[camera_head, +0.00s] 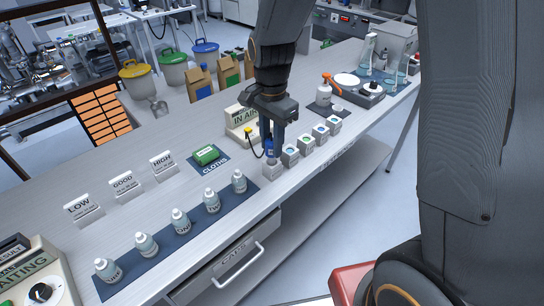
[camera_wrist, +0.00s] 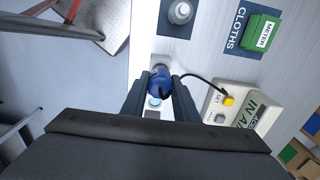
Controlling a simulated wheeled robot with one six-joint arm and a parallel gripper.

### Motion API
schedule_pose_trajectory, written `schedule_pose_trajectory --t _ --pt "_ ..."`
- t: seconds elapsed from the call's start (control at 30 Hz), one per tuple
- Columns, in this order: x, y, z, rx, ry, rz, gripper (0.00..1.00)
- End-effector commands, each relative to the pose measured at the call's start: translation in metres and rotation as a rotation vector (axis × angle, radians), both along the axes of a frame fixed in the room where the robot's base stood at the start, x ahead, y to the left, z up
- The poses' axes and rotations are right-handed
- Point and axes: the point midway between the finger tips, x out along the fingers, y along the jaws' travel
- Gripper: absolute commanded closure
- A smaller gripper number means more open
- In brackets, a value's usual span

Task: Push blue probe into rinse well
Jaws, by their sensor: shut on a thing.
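My gripper (camera_head: 271,143) is shut on the blue probe (camera_head: 269,150), which points down over the nearest small white block, the rinse well (camera_head: 272,171). In the wrist view the blue probe (camera_wrist: 160,79) sits between the two fingertips (camera_wrist: 160,93). A black cable runs from it to the cream meter (camera_head: 238,117), whose label reads "IN A…". I cannot tell whether the probe's tip is inside the well or just above it, since the fingers hide much of it.
Several similar white blocks (camera_head: 290,156) run in a line beyond. Several small bottles (camera_head: 212,201) stand on a blue mat to the left. A green box (camera_head: 206,154) lies on the mat marked "CLOTHS". The bench's front edge is close to the well.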

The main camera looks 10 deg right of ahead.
Motion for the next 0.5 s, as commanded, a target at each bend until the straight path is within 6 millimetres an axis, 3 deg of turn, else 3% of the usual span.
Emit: schedule_pose_trajectory --t 0.5 --pt "0.0 0.0 0.02 0.0 0.0 0.0 1.0"
